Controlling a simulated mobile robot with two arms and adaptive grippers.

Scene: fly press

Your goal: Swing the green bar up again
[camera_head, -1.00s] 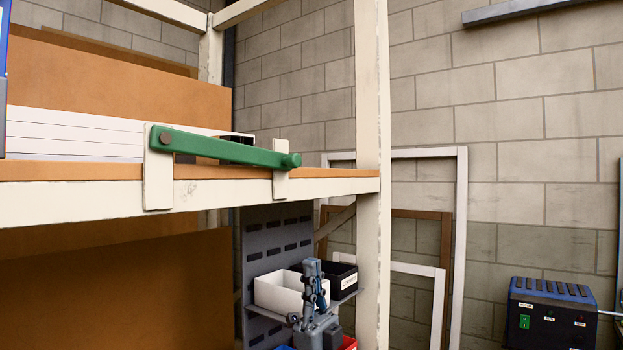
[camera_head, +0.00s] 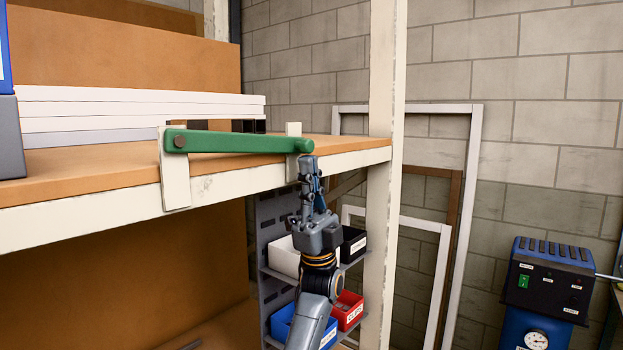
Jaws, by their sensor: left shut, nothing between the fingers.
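The green bar (camera_head: 235,143) lies nearly level along the front edge of the wooden shelf (camera_head: 90,170). Its left end is bolted to a cream upright plate (camera_head: 175,185). Its right end, with a round knob (camera_head: 303,146), lies at a second cream plate (camera_head: 293,129). My left gripper (camera_head: 309,168) points upward just below the knob, its fingers shut and empty. The fingertips are close under the bar's right end; I cannot tell if they touch it. My right gripper is not in view.
White strips (camera_head: 140,108) lie stacked on the shelf behind the bar. A cream post (camera_head: 385,100) stands right of the bar. Below, a grey rack holds white, black, blue and red bins (camera_head: 350,309). A blue machine (camera_head: 545,280) stands at the right.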

